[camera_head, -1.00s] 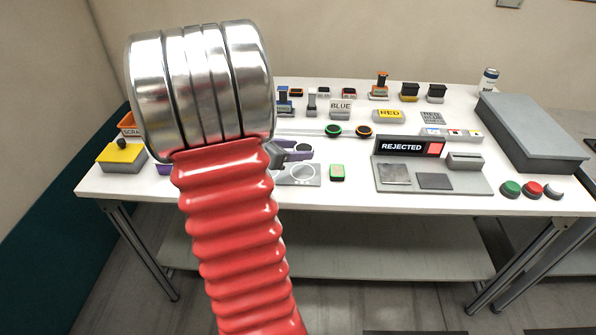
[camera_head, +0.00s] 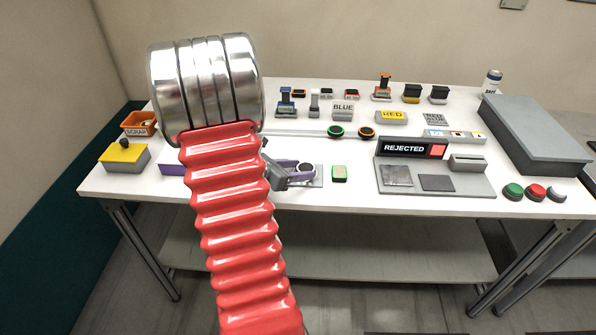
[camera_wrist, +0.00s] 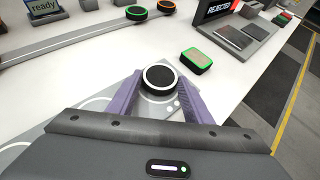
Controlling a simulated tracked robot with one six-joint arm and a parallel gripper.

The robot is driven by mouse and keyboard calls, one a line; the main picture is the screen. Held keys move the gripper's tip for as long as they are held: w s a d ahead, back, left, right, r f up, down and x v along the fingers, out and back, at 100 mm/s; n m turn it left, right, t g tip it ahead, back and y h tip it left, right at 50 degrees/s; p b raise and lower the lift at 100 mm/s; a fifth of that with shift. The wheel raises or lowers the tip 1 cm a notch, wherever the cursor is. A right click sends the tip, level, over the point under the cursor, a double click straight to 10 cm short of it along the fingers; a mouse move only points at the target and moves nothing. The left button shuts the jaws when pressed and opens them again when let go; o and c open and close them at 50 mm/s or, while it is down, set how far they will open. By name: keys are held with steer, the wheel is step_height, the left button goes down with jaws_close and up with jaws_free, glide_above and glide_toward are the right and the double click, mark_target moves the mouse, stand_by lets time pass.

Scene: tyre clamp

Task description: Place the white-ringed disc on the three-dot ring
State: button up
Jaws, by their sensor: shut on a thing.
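In the head view, the disc (camera_head: 306,169) shows at the fingertips of my gripper (camera_head: 303,170), over the grey plate (camera_head: 318,182). The plate carries printed white rings; one pale ring (camera_wrist: 97,103) shows left of the fingers in the wrist view. Small pale dots (camera_wrist: 172,102) show just below the disc, between the fingers. The ring beside these dots is partly hidden, and I cannot tell whether the disc touches the plate.
A green-edged block (camera_head: 339,174) lies right of the plate. The REJECTED display (camera_head: 408,149) stands farther right, with grey pads before it. Green and orange round pieces (camera_wrist: 136,13) stand behind on a rail.

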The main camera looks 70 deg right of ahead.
steer(key=shift+f, duration=0.55)
steer(key=shift+a+f, duration=0.15)
steer(key=shift+f, duration=0.2)
steer(key=o, duration=1)
steer(key=shift+s+a+f, duration=0.1)
steer(key=shift+s, duration=0.1)
steer(key=shift+r, duration=0.6)
steer(key=v, duration=1.2)
steer(key=shift+w+r, duration=0.15)
steer(key=shift+r, duration=0.05)
